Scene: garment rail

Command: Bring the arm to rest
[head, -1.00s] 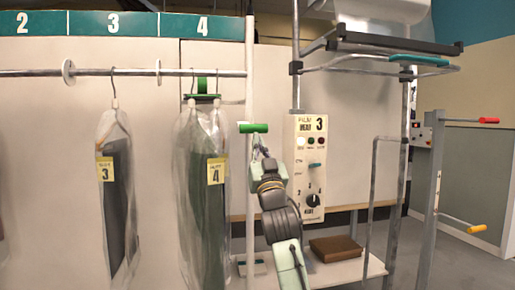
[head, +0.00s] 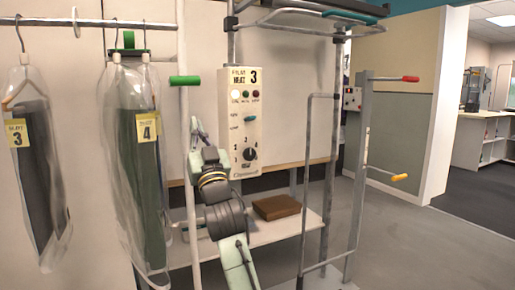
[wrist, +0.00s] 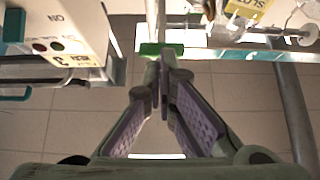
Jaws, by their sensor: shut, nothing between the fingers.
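My arm reaches up in the lower middle of the head view, with my gripper (head: 195,125) at its upper end. The gripper is in front of the rail's pale post, a little below a green handle (head: 185,80). In the wrist view my gripper (wrist: 163,62) has its fingertips together with nothing between them. The green handle (wrist: 160,49) shows just beyond the tips there; I cannot tell the gap.
Bagged garments 3 (head: 38,170) and 4 (head: 140,170) hang on the rail (head: 90,22) at left. A control panel (head: 240,120) stands close right of my gripper. A brown box (head: 277,207) lies on the low shelf. Open floor (head: 420,235) is at right.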

